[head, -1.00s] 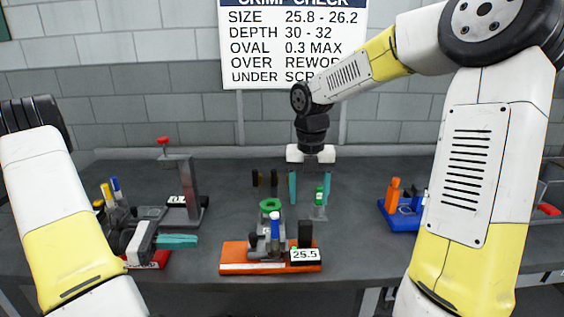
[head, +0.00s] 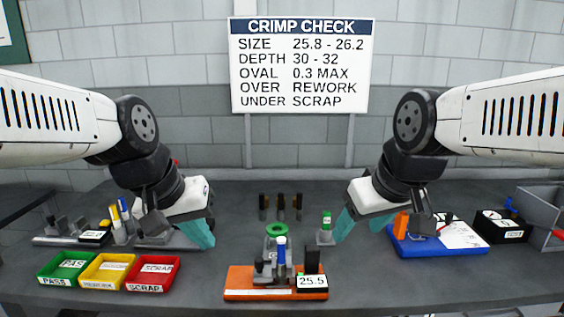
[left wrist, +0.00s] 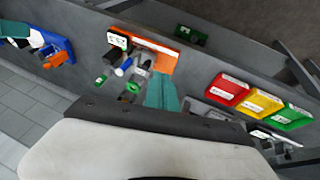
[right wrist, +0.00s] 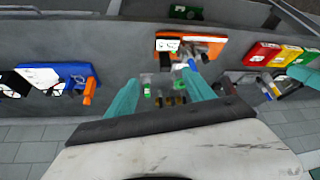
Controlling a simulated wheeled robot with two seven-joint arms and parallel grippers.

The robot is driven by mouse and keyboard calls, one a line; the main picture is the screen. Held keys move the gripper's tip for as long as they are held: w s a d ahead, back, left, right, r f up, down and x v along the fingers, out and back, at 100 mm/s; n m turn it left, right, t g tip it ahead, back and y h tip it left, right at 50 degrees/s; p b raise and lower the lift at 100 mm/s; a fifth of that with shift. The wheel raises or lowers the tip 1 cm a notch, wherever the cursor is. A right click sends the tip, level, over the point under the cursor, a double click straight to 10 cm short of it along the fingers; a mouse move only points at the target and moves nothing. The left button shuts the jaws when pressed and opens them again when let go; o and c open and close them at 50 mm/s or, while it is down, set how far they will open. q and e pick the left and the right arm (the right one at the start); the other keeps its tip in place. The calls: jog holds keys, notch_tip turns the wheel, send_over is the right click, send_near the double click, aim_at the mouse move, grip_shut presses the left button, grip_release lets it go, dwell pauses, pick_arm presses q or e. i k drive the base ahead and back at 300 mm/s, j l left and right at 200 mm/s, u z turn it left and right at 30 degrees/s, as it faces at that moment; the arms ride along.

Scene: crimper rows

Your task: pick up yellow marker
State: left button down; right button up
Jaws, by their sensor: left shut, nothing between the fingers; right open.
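The yellow marker (head: 122,204) stands with a blue marker (head: 112,212) in a holder at the left of the bench, in the head view. Its lower part is hard to make out. My left gripper (head: 203,236) is to the right of the holder, its teal fingers shut and empty, pointing down; they also show in the left wrist view (left wrist: 162,93). My right gripper (head: 344,226) is open and empty, right of the bench middle, far from the yellow marker; its spread fingers show in the right wrist view (right wrist: 160,95).
Green (head: 64,267), yellow (head: 104,270) and red (head: 152,273) trays stand at the front left. An orange base (head: 240,284) with a gauge is front middle. A blue base (head: 430,248) is at the right.

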aim_at(115, 217)
jog(key=u, duration=1.35)
jog(key=i+j+u, duration=0.15)
jog(key=i+j, duration=0.25)
jog(key=i+j+u, duration=0.1)
jog(key=i+j, duration=0.25)
jog(key=i, duration=0.25)
